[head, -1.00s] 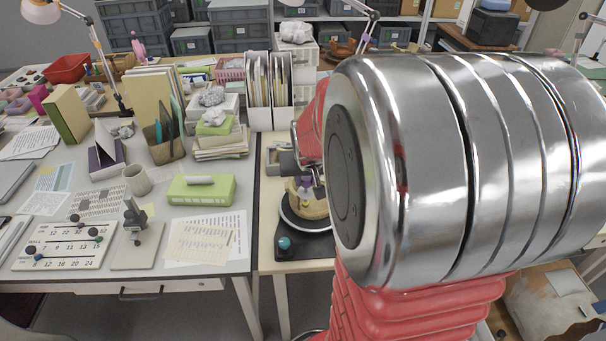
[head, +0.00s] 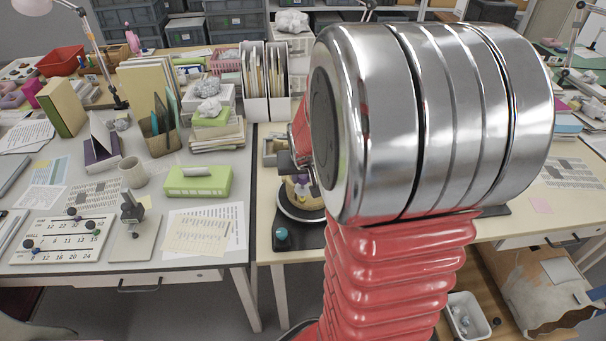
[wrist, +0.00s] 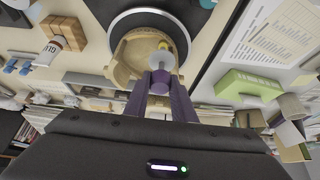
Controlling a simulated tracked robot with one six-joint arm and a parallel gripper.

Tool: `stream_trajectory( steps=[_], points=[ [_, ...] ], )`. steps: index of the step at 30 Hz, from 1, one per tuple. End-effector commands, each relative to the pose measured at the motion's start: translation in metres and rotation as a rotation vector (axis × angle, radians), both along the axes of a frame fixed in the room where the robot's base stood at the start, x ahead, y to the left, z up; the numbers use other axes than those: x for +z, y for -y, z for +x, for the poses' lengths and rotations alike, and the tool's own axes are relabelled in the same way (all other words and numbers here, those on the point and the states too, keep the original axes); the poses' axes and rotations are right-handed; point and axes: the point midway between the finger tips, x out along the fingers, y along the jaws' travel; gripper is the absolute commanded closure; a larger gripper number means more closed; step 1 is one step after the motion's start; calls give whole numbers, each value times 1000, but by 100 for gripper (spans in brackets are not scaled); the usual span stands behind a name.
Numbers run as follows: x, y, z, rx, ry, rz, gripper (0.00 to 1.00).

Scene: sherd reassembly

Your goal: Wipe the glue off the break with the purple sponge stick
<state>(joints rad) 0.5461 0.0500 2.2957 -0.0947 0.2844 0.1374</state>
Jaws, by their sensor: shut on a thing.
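The beige broken vessel (wrist: 128,58) sits on a dark round turntable (wrist: 125,18) in the wrist view. My gripper (wrist: 160,84), with purple fingers, is shut on the sponge stick (wrist: 159,62). A pale round part of the stick and a yellow part beyond it show at the vessel's near right rim. I cannot tell whether the tip touches the break. Glue is too small to make out. In the head view the vessel (head: 301,200) is partly hidden by my arm, and the turntable's base (head: 311,235) has a teal knob.
A green box (head: 198,182) and papers (head: 205,232) lie on the left table. A white file rack (head: 266,95) stands behind. In the wrist view, wooden blocks (wrist: 64,30) and a white tube (wrist: 55,38) lie left of the turntable. My arm hides much of the right table.

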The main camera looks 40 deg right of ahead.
Motion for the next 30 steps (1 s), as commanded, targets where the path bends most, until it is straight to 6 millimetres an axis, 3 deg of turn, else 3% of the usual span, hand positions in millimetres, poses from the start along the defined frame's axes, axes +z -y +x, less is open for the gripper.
stream_trajectory(
  steps=[9,30],
  points=[
    [-11,1,2,0,-1,1,90],
    [-12,16,-16,-2,0,0,90]
  ],
)
